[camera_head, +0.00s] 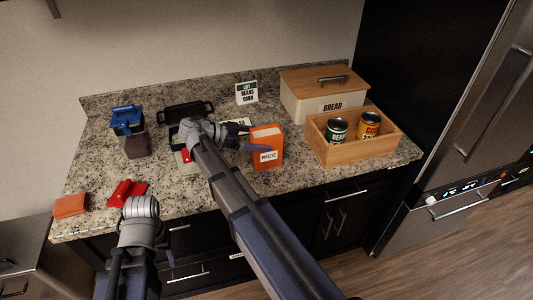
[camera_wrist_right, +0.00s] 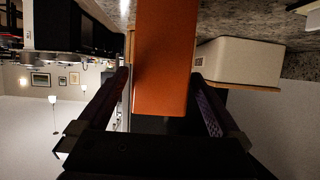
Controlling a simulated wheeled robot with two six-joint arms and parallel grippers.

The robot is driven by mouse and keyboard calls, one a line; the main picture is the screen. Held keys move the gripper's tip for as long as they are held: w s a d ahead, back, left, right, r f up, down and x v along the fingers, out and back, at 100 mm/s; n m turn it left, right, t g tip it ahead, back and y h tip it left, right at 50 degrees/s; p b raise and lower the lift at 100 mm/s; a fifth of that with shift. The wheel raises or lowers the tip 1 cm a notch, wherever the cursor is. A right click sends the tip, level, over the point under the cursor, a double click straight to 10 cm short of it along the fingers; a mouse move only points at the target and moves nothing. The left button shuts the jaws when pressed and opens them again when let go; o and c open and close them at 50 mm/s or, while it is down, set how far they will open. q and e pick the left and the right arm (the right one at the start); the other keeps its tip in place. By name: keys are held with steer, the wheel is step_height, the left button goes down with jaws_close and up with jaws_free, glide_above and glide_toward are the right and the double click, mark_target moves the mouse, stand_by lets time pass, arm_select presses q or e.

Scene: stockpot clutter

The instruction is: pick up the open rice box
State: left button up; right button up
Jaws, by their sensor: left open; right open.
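The orange rice box (camera_head: 266,150) stands upright on the granite counter, with a white RICE label on its front. Whether its top is open is hard to tell. My right gripper (camera_head: 252,137) is open at the box's left side, with its dark fingers reaching toward it. In the right wrist view the orange box (camera_wrist_right: 162,65) lies between the two spread fingers, which are not closed on it. My left gripper (camera_head: 140,205) is at the counter's front left, away from the box; its fingers are not clearly seen.
A wooden crate (camera_head: 372,153) with BEANS and CORN cans stands right of the box, with a bread box (camera_head: 305,108) behind. A blue-lidded container (camera_head: 127,120), black pan (camera_head: 185,112), red object (camera_head: 120,193) and brown-orange block (camera_head: 71,205) are left. A small sign (camera_head: 246,92) stands behind.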

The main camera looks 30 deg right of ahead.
steer(key=x, duration=0.3)
steer(key=shift+b, duration=0.35)
steer(key=shift+a, duration=0.1)
jaws_close()
stand_by(0.4)
